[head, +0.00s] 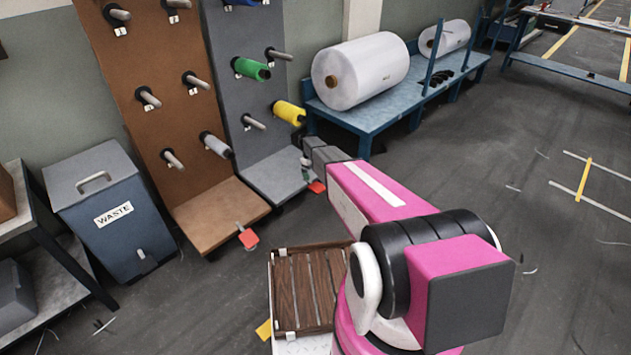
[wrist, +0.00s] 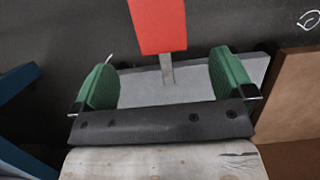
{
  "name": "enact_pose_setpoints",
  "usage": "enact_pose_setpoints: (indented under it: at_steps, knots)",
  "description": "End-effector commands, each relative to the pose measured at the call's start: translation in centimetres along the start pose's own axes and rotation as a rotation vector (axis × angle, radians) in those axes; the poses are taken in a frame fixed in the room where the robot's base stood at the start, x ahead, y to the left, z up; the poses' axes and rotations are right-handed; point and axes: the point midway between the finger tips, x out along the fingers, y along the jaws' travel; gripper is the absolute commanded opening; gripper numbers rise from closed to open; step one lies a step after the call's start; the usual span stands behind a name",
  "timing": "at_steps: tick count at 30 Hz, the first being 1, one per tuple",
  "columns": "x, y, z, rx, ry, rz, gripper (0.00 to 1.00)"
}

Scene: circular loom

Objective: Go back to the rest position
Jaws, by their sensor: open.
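My gripper (head: 305,168) is at the far end of my pink arm, in front of the grey peg board's base; my arm partly hides it in the head view. In the wrist view my gripper (wrist: 164,80) is open, its two green finger pads wide apart with nothing held between them. A red pedal (wrist: 158,25) on a short metal stem lies beyond the fingers; it also shows in the head view (head: 317,187). The grey base (wrist: 140,88) of the peg board shows behind the fingers.
The grey board (head: 236,60) carries a green spool (head: 251,69) and a yellow spool (head: 289,112). A brown board (head: 150,60) stands left, beside a waste bin (head: 112,215). A blue bench (head: 420,100) with white rolls is behind. Floor at right is mostly clear.

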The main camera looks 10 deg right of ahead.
Motion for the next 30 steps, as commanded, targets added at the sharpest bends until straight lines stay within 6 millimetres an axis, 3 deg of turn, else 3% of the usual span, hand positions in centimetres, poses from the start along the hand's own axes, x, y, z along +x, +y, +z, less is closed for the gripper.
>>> enact_pose_setpoints:
  at_steps: [6,20,23,25,30]
  knots:
    - [-2.2,0.0,0.0,0.0,0.001,0.0,1.0]
    - [-2.5,-0.2,0.3,0.004,0.002,0.0,1.0]
    - [-3.3,-1.2,2.3,0.026,0.012,-0.001,1.0]
    - [-4.5,-2.5,4.8,0.06,0.027,-0.002,1.0]
    - [-8.1,-6.9,13.2,0.183,0.08,-0.01,1.0]
